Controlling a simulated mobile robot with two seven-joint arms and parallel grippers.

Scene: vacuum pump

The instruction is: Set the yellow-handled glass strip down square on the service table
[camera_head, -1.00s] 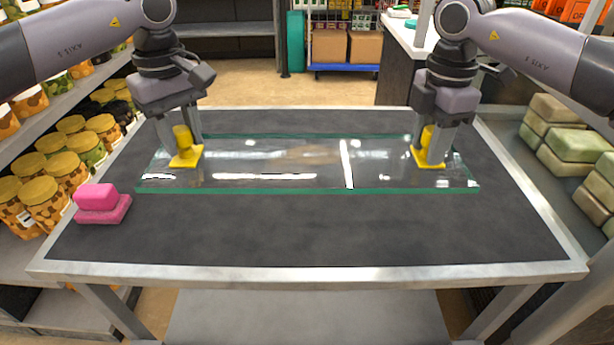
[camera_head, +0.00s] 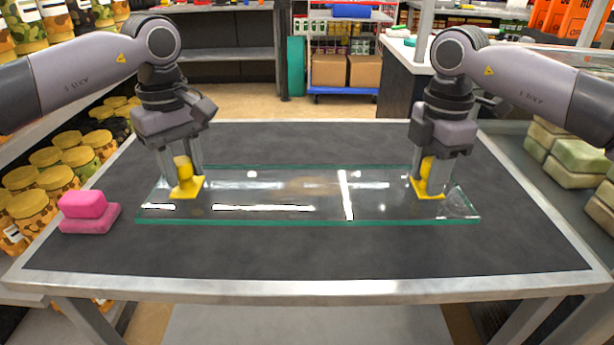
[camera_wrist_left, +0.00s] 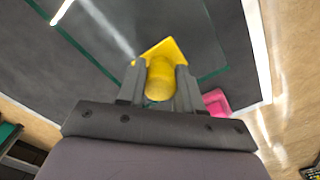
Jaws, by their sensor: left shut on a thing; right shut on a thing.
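The clear glass strip (camera_head: 270,190), with green edges, lies lengthwise left to right over the dark top of the service table (camera_head: 330,255). Its long edge looks roughly parallel to the table's front edge. I cannot tell whether it touches the top or hovers just above. My left gripper (camera_head: 184,176) is shut on its left yellow handle (camera_head: 187,189); this handle also shows between the fingers in the left wrist view (camera_wrist_left: 160,80). My right gripper (camera_head: 433,174) is shut on the right yellow handle (camera_head: 428,192).
A pink two-part block (camera_head: 88,212) sits at the table's left edge, just left of the strip and apart from it. Jars (camera_head: 70,165) stand on shelves to the left, and pale green blocks (camera_head: 580,162) lie to the right. The table's front and back areas are clear.

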